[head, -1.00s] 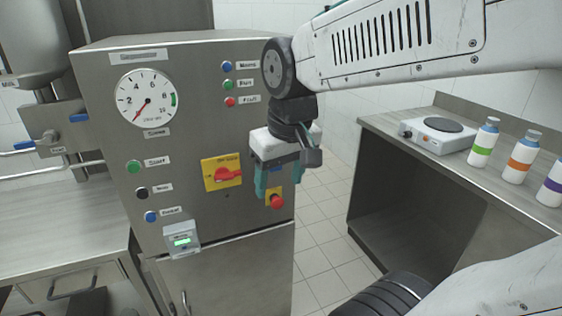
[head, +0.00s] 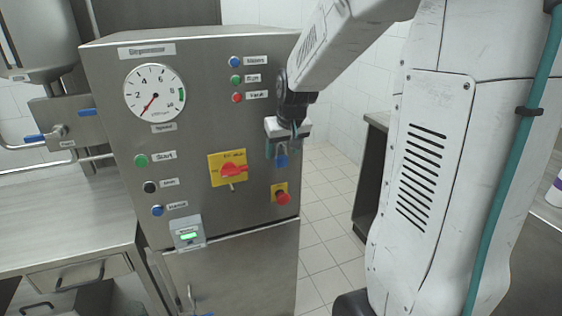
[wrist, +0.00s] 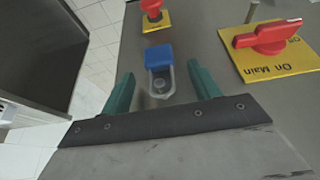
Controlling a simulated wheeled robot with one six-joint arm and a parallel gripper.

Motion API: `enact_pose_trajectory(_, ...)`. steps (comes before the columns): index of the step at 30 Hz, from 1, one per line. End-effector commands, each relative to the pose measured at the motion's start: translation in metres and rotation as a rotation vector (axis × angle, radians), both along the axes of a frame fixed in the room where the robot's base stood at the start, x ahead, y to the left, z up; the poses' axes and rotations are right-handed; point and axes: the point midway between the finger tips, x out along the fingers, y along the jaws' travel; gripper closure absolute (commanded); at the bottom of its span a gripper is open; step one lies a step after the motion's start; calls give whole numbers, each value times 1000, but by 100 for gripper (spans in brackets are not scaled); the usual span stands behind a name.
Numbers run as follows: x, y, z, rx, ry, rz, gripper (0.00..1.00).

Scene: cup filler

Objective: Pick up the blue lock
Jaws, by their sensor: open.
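The blue lock (wrist: 158,57) has a blue body and a grey shackle, and it is at the front panel of the steel machine. Its shackle goes around a small round fitting in the wrist view. The lock also shows in the head view (head: 281,161), just below my gripper (head: 284,146), which partly hides its upper part. In the wrist view my gripper (wrist: 161,73) is open, with one teal finger on each side of the shackle. The blue body lies just beyond the fingertips. Both fingers look apart from the lock.
A red main switch on a yellow plate (head: 242,155) is left of the lock. A red stop button (head: 283,198) on a yellow plate is below it. The steel machine (head: 200,100) also bears a gauge and several push buttons. Tiled floor (head: 325,225) is clear to its right.

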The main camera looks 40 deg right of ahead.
Motion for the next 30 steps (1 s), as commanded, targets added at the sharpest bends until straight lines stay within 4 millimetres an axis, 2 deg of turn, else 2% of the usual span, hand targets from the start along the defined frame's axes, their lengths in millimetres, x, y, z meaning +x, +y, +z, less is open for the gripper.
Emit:
enact_pose_trajectory(4,6,-2,-16,2,3,0,38)
enact_pose_trajectory(12,7,-2,-18,0,0,0,38)
enact_pose_trajectory(15,7,-2,-18,0,0,0,66)
enact_pose_trajectory(18,7,-2,-18,0,0,0,89)
enact_pose_trajectory(30,7,-2,-16,0,0,0,89)
